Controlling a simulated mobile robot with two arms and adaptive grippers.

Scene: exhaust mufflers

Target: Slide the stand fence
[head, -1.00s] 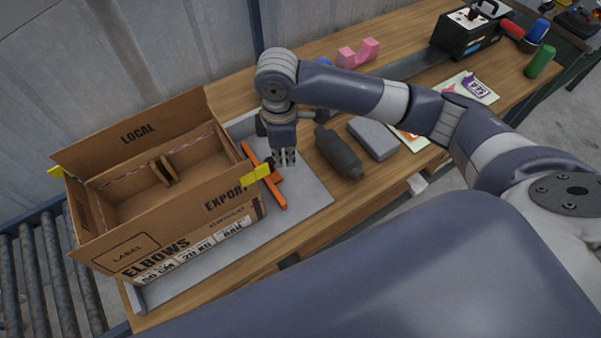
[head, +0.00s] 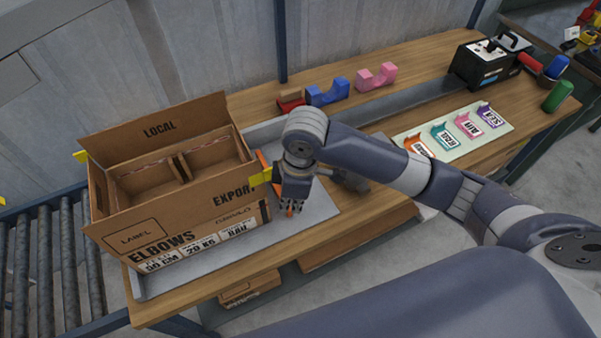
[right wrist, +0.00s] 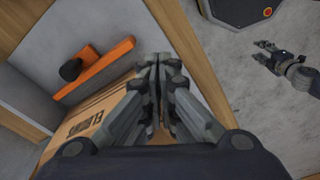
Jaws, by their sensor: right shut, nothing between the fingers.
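The stand fence is an orange bar (head: 262,160) on the grey metal stand (head: 318,203), just right of the cardboard box. The arm and gripper hide most of it in the head view. The right wrist view shows the orange bar (right wrist: 105,66) with a black knob on its side. My right gripper (head: 291,209) is shut and empty, pointing down near the bar's near end. In the right wrist view, its fingertips (right wrist: 160,62) are together, beside and apart from the bar's end. My left gripper (right wrist: 262,51) shows open over the floor in that view, outside the head view.
The open cardboard box (head: 190,215) stands left of the fence, close to my gripper. A dark muffler (head: 352,181) lies partly hidden behind my arm. Blue (head: 328,92) and pink (head: 377,77) cradles stand at the back. A label card (head: 455,132) lies right; a roller conveyor (head: 50,255) is left.

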